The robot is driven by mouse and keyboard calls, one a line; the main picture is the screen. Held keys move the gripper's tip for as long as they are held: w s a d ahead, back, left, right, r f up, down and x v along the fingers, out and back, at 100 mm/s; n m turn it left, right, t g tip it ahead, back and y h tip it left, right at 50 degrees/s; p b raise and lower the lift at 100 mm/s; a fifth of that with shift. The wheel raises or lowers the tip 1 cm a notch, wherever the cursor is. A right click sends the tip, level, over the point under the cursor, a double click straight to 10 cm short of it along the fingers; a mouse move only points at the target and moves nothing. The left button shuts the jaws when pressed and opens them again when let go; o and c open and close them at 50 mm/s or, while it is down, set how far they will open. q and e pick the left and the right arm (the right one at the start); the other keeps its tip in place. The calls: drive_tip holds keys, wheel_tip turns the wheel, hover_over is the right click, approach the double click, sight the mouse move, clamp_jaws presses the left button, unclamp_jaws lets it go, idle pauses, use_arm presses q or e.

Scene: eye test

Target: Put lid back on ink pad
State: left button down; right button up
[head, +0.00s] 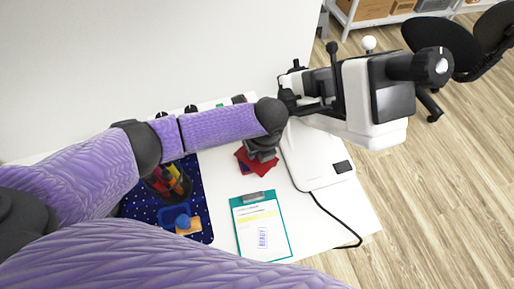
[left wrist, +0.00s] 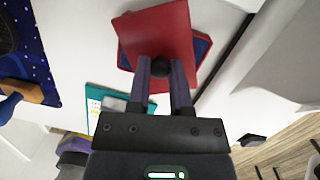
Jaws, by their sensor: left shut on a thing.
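In the left wrist view, the red lid (left wrist: 155,28) has a dark round knob (left wrist: 159,70). My left gripper (left wrist: 160,82) is shut on that knob; it also shows in the head view (head: 262,147). The ink pad (left wrist: 202,46) shows as dark blue strips past the lid's sides. The lid covers most of the pad and is turned relative to it. I cannot tell whether the lid touches the pad. In the head view, red parts (head: 256,165) show below the gripper, partly hidden by it. My right gripper is not in view.
A white instrument (head: 315,160) stands just right of the pad, with a black cable. A teal clipboard (head: 262,228) lies in front. On the left, a blue starry mat (head: 145,208) holds a pen cup (head: 168,183) and a blue-handled stamp (head: 182,220).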

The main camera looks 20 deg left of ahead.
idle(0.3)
use_arm(q)
drive_tip(key=c, duration=0.5)
unclamp_jaws()
drive_tip(key=shift+c, duration=0.2)
drive_tip(key=shift+o, duration=1.1)
drive_tip(key=o, duration=0.3)
